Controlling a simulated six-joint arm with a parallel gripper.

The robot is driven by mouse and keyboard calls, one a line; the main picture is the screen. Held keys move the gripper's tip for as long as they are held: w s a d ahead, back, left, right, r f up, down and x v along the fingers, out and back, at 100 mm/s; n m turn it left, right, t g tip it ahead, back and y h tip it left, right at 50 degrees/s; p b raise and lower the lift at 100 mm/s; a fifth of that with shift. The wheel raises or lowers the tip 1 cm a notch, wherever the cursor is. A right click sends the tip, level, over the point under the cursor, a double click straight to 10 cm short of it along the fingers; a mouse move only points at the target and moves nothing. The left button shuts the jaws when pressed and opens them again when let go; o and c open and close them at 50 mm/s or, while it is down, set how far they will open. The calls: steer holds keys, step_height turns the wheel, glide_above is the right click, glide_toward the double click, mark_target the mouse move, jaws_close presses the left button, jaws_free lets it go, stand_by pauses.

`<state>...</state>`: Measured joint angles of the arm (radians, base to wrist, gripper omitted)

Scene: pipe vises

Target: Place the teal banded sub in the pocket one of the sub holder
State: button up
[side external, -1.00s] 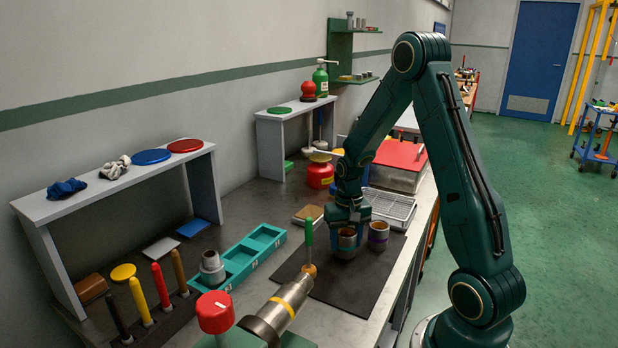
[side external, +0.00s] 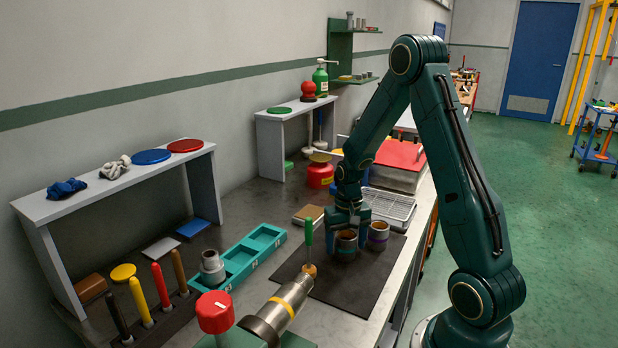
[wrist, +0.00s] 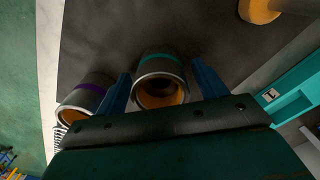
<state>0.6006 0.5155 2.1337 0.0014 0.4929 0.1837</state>
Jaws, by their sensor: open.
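The teal banded sub (side external: 345,252) is a short grey metal cylinder with an orange-brown inside, upright on the dark mat. My gripper (side external: 350,228) is right above it, pointing down. In the wrist view, my open gripper (wrist: 163,84) has one blue finger on either side of the teal banded sub (wrist: 158,66). Whether the fingers touch it I cannot tell. The teal sub holder (side external: 262,262) lies to the left, with numbered pockets. Its end marked 1 also shows in the wrist view (wrist: 288,88).
A purple banded sub (side external: 378,240) stands close to the right, near the outside of one finger. A grey fitting (side external: 212,266) stands at the holder's left end. A pipe in a vise (side external: 285,305) lies in front.

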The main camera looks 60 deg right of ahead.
steer(key=shift+r, duration=0.15)
step_height(320, 180, up, 12)
stand_by(0.6)
stand_by(0.5)
steer(key=s+a+r+n+t, duration=0.1)
steer(key=s+a+r+n, duration=0.1)
steer(key=a+r, duration=0.4)
steer(key=s+a+r+n+t, duration=0.2)
steer(key=a+r+n, duration=0.15)
steer(key=a, duration=0.35)
steer(key=s+a+r+n+t, duration=0.2)
steer(key=s+a+n, duration=0.1)
steer(key=s+a, duration=0.5)
steer(key=shift+s+r, duration=0.25)
steer(key=shift+o, duration=0.4)
steer(key=shift+s+a+n+t, duration=0.25)
steer(key=shift+s+t, duration=0.05)
steer(key=shift+s, duration=0.2)
steer(key=shift+w, duration=0.1)
